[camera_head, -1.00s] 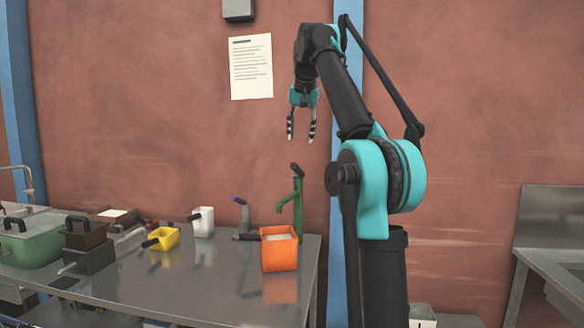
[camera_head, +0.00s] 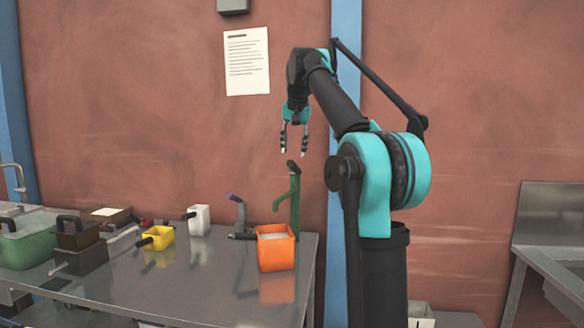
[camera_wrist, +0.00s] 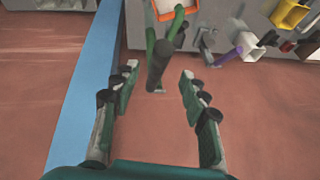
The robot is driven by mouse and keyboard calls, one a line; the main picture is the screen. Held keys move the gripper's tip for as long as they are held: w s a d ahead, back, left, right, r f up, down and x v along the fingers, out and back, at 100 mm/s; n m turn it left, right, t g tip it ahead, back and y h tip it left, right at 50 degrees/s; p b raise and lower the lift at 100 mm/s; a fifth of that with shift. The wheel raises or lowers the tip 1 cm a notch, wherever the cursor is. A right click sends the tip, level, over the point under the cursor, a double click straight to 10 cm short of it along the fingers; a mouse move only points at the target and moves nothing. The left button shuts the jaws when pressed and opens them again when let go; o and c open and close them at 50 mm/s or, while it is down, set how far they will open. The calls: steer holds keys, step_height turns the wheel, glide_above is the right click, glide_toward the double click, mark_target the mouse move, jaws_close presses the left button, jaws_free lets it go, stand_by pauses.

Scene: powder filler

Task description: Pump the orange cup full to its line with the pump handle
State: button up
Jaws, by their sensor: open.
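The orange cup (camera_head: 276,254) stands upright at the right end of the metal table, with pale contents visible inside. Its rim also shows at the top of the wrist view (camera_wrist: 174,14). The green pump (camera_head: 295,210) stands just behind the cup, its spout on the cup's side. The dark pump handle (camera_head: 293,167) tops the pump; in the wrist view the handle (camera_wrist: 160,62) lies between the open fingers, below them. My gripper (camera_head: 293,152) points down, open and empty, a little above the handle, apparently apart from it. The cup's fill line cannot be made out.
A grey tap-like fixture with a purple top (camera_head: 237,210) stands left of the pump. A white cup (camera_head: 199,220), a yellow cup (camera_head: 158,238), dark boxes and a green pot (camera_head: 28,245) are farther left. The wall is close behind; the front middle of the metal table (camera_head: 190,285) is clear.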

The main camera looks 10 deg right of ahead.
mark_target(292, 166)
steer(key=x, duration=0.7)
steer(key=shift+w+f, duration=0.15)
steer(key=shift+f, duration=0.25)
jaws_close()
